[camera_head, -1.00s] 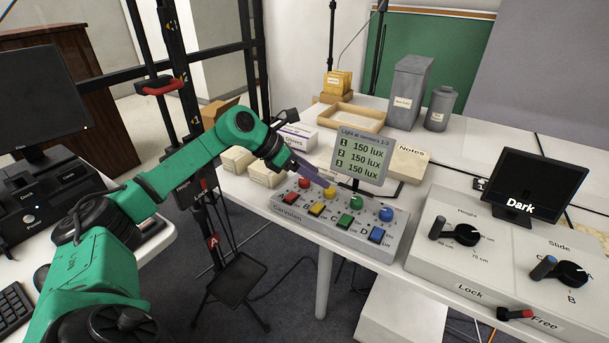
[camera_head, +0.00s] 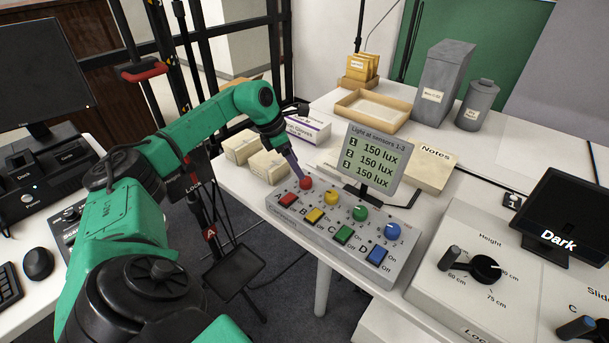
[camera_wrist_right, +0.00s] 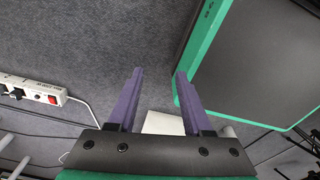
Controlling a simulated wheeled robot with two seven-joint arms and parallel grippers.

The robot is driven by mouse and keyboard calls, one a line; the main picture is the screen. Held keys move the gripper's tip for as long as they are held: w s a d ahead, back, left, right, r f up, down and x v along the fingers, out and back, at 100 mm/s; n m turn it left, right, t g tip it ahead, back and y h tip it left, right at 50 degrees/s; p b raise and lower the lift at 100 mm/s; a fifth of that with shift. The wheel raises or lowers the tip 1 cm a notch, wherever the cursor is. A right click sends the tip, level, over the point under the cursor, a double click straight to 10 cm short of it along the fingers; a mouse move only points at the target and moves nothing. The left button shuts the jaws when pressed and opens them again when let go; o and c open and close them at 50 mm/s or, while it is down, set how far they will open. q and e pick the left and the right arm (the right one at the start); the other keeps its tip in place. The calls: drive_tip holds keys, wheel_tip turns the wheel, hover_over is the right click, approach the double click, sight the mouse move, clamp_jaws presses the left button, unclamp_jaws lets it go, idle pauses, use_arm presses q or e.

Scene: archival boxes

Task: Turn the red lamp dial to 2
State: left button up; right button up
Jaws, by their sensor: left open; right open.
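The red lamp dial (camera_head: 306,183) is a round knob at the left end of the grey control box (camera_head: 400,268), above the red switch A (camera_head: 288,199). Yellow (camera_head: 331,198), green (camera_head: 360,213) and blue (camera_head: 392,231) dials follow to its right. My left gripper (camera_head: 300,178) points down with its purple fingers right at the red dial; whether they touch it I cannot tell. It is open. The dial's marks are too small or hidden to read. My right gripper (camera_wrist_right: 157,90) shows only in the right wrist view, open and empty over grey carpet.
A sensor screen (camera_head: 372,158) behind the box reads 150 lux on all three lines. Small cartons (camera_head: 268,165) stand left of it, a Notes box (camera_head: 430,170) right. A height-dial panel (camera_head: 480,265) and a "Dark" screen (camera_head: 565,215) are further right.

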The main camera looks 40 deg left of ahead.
sight(306, 179)
use_arm(q)
drive_tip(key=x, duration=0.5)
drive_tip(key=shift+w+f, duration=0.2)
drive_tip(key=shift+f, duration=0.05)
drive_tip(key=shift+d+f, duration=0.1)
drive_tip(key=shift+f, duration=0.25)
use_arm(e)
drive_tip(key=shift+w+a+r, duration=0.1)
drive_tip(key=shift+w+r, duration=0.1)
drive_tip(key=shift+w, duration=0.35)
drive_tip(key=shift+w+a+r, duration=0.1)
drive_tip(key=shift+w+r, duration=0.05)
drive_tip(key=shift+w, duration=0.4)
use_arm(q)
drive_tip(key=shift+w, duration=0.1)
drive_tip(key=shift+c, duration=0.3)
clamp_jaws()
use_arm(e)
drive_tip(key=shift+s, duration=0.25)
